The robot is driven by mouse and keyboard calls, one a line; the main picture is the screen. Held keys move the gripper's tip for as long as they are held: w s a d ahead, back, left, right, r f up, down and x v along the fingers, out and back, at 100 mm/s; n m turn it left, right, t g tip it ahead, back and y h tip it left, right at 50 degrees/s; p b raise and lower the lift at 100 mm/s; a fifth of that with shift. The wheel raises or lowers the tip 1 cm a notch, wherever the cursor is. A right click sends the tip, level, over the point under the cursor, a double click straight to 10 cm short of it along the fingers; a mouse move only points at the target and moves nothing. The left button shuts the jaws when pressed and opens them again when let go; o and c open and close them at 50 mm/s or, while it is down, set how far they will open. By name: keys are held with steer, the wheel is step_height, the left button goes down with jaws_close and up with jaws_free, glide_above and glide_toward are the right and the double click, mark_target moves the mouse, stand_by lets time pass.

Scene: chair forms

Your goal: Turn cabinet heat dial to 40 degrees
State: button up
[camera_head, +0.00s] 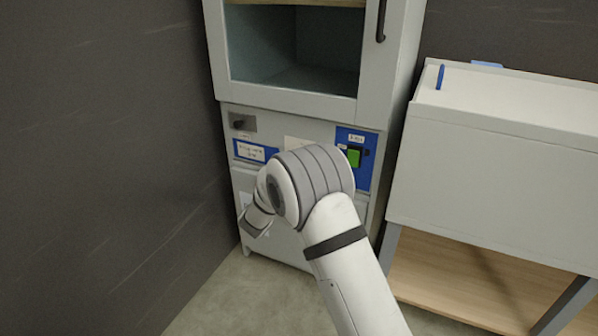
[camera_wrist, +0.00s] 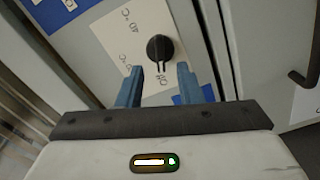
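The heat dial (camera_wrist: 160,47) is a round black knob on a cream card (camera_wrist: 108,28) in the wrist view. Its pale marks face the bottom of that picture, toward a partly hidden printed label. A "40 °C" label is printed at the card's upper left. My gripper (camera_wrist: 160,70) is open, with its two blue fingers apart and nothing between them. The dial appears just beyond the fingertips, slightly above their middle; contact cannot be told. In the head view the cabinet (camera_head: 285,112) is grey, and my arm hides the dial and my gripper.
The cabinet's panel has a green switch (camera_head: 353,157) on a blue plate and a black knob (camera_head: 238,124) at the left. A door handle (camera_head: 381,20) is above. A dark wall (camera_head: 95,150) stands close on the left, a white bench unit (camera_head: 490,165) on the right.

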steer(key=b+x, duration=0.1)
steer(key=x, duration=0.4)
jaws_close()
stand_by(0.3)
